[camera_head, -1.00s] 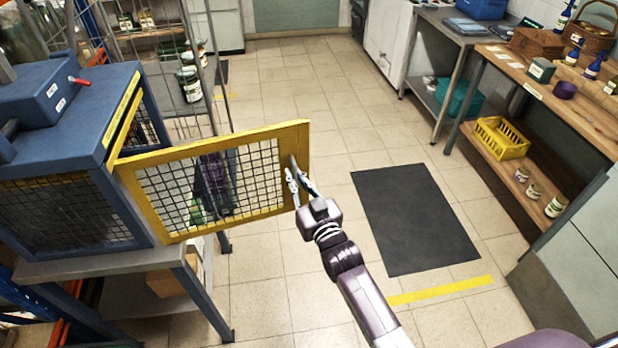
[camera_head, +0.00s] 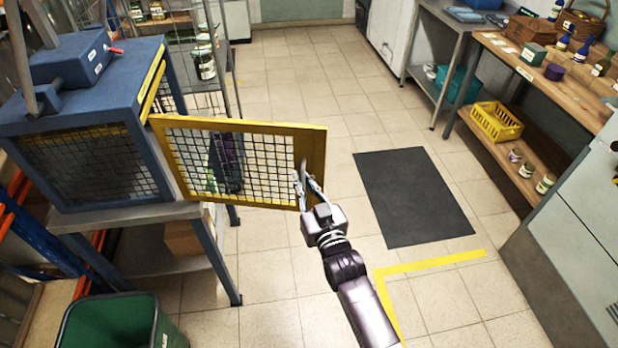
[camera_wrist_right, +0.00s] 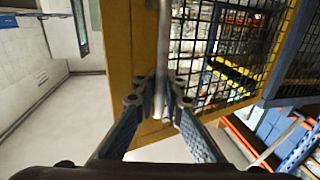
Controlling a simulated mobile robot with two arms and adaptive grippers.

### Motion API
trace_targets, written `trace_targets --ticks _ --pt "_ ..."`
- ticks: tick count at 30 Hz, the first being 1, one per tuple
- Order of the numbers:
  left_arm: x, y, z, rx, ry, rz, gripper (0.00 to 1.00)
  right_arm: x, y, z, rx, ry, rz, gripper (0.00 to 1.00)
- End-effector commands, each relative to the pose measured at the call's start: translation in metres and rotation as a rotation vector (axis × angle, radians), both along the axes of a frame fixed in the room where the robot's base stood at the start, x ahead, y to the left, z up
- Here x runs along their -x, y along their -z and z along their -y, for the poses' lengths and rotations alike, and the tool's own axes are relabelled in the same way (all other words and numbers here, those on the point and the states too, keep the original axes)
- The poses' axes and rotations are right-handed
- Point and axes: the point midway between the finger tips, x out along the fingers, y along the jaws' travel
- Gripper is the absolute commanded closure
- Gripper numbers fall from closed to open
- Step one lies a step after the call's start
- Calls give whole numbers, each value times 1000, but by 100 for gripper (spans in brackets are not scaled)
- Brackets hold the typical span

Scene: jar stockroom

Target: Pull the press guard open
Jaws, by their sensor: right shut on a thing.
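The press guard (camera_head: 312,148) is a yellow frame with black mesh, hinged on the front of the blue press (camera_head: 95,95). It stands swung out wide from the press, over the floor. It also fills the middle of the right wrist view (camera_wrist_right: 119,50). My right gripper (camera_head: 309,183) is at the guard's free edge. In the right wrist view its fingers (camera_wrist_right: 158,100) are shut around the guard's upright metal bar handle (camera_wrist_right: 163,45). My left gripper is in neither view.
The press stands on a grey metal table (camera_head: 130,214). A green bin (camera_head: 120,322) is on the floor in front. A dark mat (camera_head: 415,197) and yellow tape lie on open tiled floor to the right. A wooden bench (camera_head: 545,90) with jars and a yellow crate (camera_head: 497,122) lines the right side.

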Motion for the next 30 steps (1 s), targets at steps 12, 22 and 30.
trace_targets --ticks 12,22,30 --pt "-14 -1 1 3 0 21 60 0 -1 -1 2 -1 4 100" --pt "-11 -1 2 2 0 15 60 1 0 -1 1 -1 1 75" --pt "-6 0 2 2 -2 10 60 12 1 2 1 -1 0 75"
